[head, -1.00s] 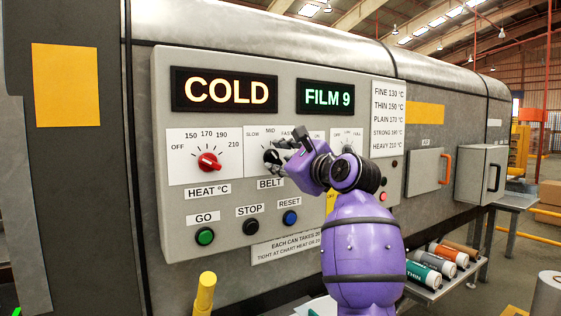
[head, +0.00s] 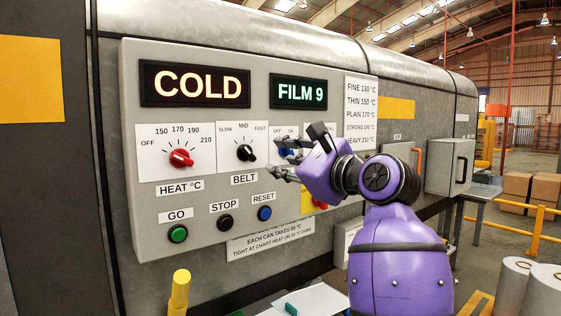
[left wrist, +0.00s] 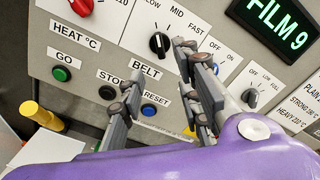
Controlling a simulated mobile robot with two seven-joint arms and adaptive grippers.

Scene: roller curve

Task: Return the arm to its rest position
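My left gripper (head: 277,160), on a purple arm, has its dark grey fingers spread apart with nothing between them. It is in front of the control panel (head: 300,215), right of the black BELT knob (head: 245,153). Its fingers partly hide the blue OFF/ON switch (head: 287,152). In the left wrist view the left gripper (left wrist: 160,66) has its fingers apart, and the BELT knob (left wrist: 160,43) shows clear of them. Whether a fingertip touches the panel I cannot tell. My right gripper is not in view.
The panel has a red HEAT knob (head: 181,158), a green GO button (head: 178,234), a black STOP button (head: 225,222) and a blue RESET button (head: 264,213). Its displays read COLD and FILM 9. A yellow post (head: 179,290) stands below. White rolls (head: 540,290) are at lower right.

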